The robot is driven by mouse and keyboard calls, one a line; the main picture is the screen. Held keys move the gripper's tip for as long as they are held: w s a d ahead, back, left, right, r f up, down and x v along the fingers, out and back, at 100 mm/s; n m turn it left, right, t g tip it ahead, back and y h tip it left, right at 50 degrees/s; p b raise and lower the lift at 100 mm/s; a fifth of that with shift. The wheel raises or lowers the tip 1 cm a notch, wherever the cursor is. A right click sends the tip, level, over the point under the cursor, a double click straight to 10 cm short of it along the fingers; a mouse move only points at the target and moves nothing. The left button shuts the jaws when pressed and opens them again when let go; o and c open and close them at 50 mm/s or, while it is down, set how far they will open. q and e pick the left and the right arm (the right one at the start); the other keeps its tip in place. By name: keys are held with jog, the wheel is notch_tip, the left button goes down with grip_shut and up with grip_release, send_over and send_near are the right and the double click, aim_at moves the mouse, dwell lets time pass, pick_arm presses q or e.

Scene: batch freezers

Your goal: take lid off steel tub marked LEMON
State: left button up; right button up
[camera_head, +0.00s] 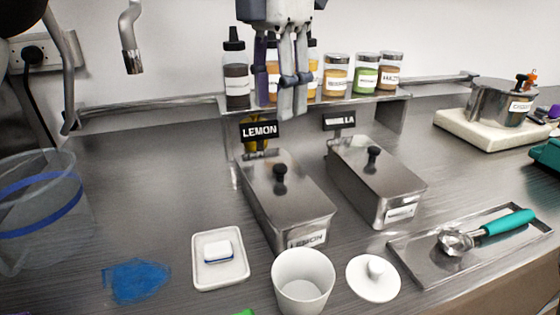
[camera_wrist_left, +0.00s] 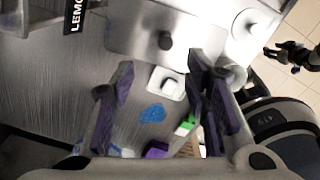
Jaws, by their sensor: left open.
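The steel tub marked LEMON (camera_head: 290,215) stands on the counter in the middle of the head view. Its flat steel lid (camera_head: 290,190) is on, with a black knob (camera_head: 280,172) upright on top. The lid (camera_wrist_left: 135,32) and knob (camera_wrist_left: 166,41) also show in the left wrist view, beyond the fingers. My left gripper (camera_head: 292,112) points down, above and behind the tub, in front of the bottle shelf. Its purple-padded fingers (camera_wrist_left: 160,66) are apart and empty, clear of the knob. A dark shape at the wrist view's right edge may be my right gripper (camera_wrist_left: 290,56).
The VANILLA tub (camera_head: 385,185) stands close on the right, lidded. A white cup (camera_head: 303,282), a round white lid (camera_head: 374,279) and a small white dish (camera_head: 220,273) lie in front. A shelf (camera_head: 390,97) with bottles and jars is behind. The counter left of the tub is largely clear.

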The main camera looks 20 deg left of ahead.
aim_at(281, 165)
pick_arm(q)
jog(key=f, duration=1)
jog(key=shift+s+d+f, duration=0.25)
jog(key=shift+d, duration=0.15)
grip_shut()
